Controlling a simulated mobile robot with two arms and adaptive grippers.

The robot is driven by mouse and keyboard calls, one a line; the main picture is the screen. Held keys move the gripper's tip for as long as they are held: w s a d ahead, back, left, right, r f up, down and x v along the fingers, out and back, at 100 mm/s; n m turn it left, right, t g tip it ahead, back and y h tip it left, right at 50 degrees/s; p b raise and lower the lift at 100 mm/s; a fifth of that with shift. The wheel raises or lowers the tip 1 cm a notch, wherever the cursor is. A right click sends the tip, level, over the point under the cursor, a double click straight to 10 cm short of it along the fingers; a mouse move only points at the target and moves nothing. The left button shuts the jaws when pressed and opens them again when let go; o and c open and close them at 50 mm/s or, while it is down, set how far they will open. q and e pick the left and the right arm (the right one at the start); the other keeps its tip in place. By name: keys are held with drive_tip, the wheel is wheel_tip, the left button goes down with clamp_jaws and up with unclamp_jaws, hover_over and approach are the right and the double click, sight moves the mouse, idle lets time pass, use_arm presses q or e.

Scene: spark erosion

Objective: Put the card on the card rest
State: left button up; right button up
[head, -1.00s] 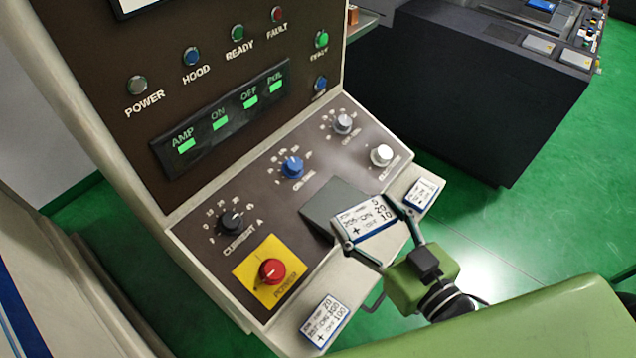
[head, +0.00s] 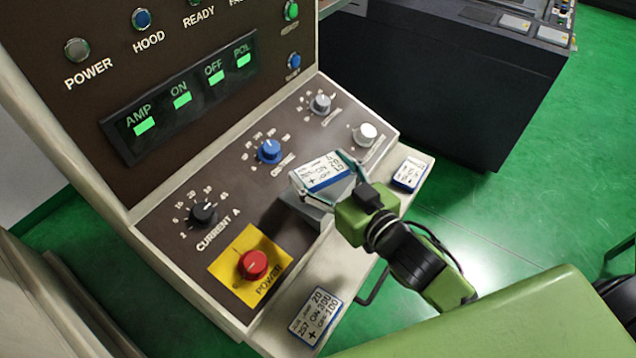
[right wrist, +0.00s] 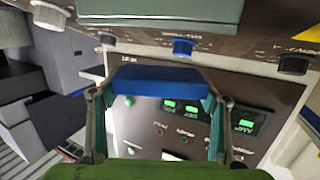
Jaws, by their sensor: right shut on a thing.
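The held card (head: 322,170) is white with a blue edge and printed text. My right gripper (head: 326,179) is shut on it, with one finger at each side. In the right wrist view the card (right wrist: 158,82) shows its blue side between the two fingers. The card rest (head: 313,211) is a grey wedge-shaped block on the sloping panel. In the head view the card is over its upper part and hides some of it. The rest (right wrist: 165,12) also shows at the top of the right wrist view. I cannot tell whether they touch. My left gripper is not in view.
Two other cards lie on the pale front ledge, one at the near end (head: 315,316) and one at the far end (head: 409,173). The panel bears a red power knob (head: 253,264), a blue knob (head: 269,151) and other knobs. A dark machine (head: 440,80) stands behind.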

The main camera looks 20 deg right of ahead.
sight(318, 181)
drive_tip(key=shift+w+a+f, duration=0.2)
drive_tip(key=shift+w+f, duration=0.55)
drive_tip(key=shift+f, duration=0.1)
wheel_tip(318, 181, down, 2)
drive_tip(key=shift+f+p, duration=0.15)
drive_tip(key=shift+p, duration=0.4)
drive_tip(key=shift+f, duration=0.35)
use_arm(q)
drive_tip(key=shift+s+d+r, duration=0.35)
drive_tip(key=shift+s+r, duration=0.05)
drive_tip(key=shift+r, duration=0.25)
use_arm(e)
drive_tip(key=shift+f, duration=0.1)
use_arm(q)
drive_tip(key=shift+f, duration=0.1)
use_arm(e)
drive_tip(key=shift+f, duration=0.1)
drive_tip(key=o, duration=1.2)
drive_tip(key=shift+c, duration=0.2)
